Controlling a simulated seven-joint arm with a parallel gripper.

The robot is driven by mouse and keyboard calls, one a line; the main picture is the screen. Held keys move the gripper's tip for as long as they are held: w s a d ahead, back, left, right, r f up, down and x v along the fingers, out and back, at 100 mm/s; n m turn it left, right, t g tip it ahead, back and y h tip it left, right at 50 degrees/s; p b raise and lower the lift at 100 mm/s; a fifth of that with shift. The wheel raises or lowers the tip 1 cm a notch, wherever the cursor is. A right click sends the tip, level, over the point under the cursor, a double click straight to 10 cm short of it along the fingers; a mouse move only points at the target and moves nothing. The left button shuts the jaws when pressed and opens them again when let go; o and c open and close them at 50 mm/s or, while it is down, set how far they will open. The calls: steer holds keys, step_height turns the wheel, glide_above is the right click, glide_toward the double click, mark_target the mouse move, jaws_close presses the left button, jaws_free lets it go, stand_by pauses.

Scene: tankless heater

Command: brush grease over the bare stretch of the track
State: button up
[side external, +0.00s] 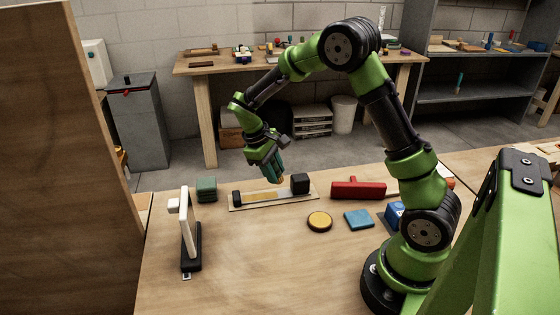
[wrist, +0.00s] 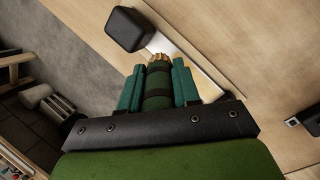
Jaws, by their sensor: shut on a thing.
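The track (side external: 274,197) is a pale strip on a wooden board, with a small black block at its left end and a larger one at its right end. Yellow grease (side external: 256,197) covers its left part; the stretch toward the right block looks bare and greyish. My gripper (side external: 274,170) is above the right part of the track, shut on a brush. In the wrist view the brush (wrist: 158,88) is a dark green cylinder with black bands and a yellowish tip, between teal fingers. The tip appears just above the track; contact cannot be told.
A green block (side external: 206,189) and a white upright piece on a black base (side external: 188,230) stand left. A red tool (side external: 358,190), a yellow round tin (side external: 319,221) and a blue pad (side external: 359,220) lie right.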

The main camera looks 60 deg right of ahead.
steer(key=shift+r, duration=2.05)
